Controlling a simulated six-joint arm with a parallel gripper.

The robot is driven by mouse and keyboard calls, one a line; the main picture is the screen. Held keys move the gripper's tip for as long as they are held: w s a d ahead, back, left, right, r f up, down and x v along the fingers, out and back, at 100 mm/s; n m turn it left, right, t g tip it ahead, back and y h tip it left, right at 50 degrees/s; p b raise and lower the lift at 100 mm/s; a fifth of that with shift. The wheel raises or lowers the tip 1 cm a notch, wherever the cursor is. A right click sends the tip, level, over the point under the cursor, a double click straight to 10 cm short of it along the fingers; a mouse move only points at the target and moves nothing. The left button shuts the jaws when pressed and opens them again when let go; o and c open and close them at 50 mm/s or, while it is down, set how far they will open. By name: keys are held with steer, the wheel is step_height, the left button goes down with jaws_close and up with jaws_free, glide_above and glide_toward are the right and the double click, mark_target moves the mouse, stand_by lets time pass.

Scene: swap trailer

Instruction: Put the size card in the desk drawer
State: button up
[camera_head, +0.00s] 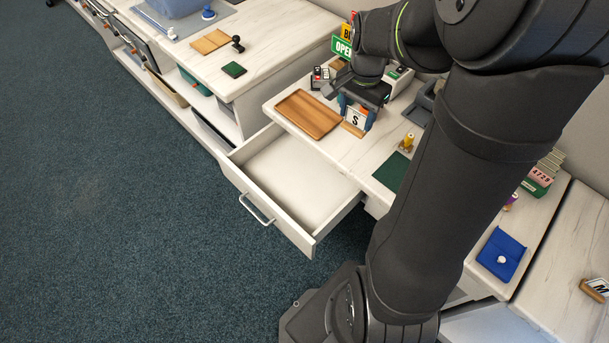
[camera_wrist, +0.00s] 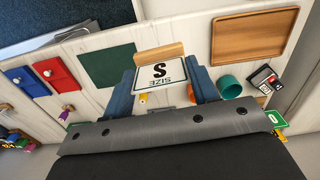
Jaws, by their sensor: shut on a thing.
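The size card (camera_head: 356,117) is a white card with a black "S" in a wooden base. It is upright between the blue fingers of my gripper (camera_head: 357,112), which is shut on it at the desk's front part, between the wooden tray and the green mat. The wrist view shows the card (camera_wrist: 160,74) held between both fingers (camera_wrist: 164,80). I cannot tell whether its base touches the desk. The desk drawer (camera_head: 272,215) is pulled open below the desk's front edge, and its visible inside is empty.
A wooden tray (camera_head: 308,114) lies left of the card. A green mat (camera_head: 391,172) and a small yellow-topped stamp (camera_head: 407,142) are to the right. A teal cup (camera_wrist: 229,87) and an orange ring-like item (camera_wrist: 207,90) stand near the fingers. Open floor lies left of the drawer.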

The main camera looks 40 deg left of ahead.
steer(key=s+a+n, duration=0.2)
steer(key=s+n, duration=0.2)
steer(key=s, duration=0.3)
glide_toward(288, 197)
steer(key=shift+f, duration=2)
steer(key=shift+f, duration=0.1)
steer(key=o, duration=1)
steer(key=shift+o, duration=0.2)
step_height(288, 197, up, 12)
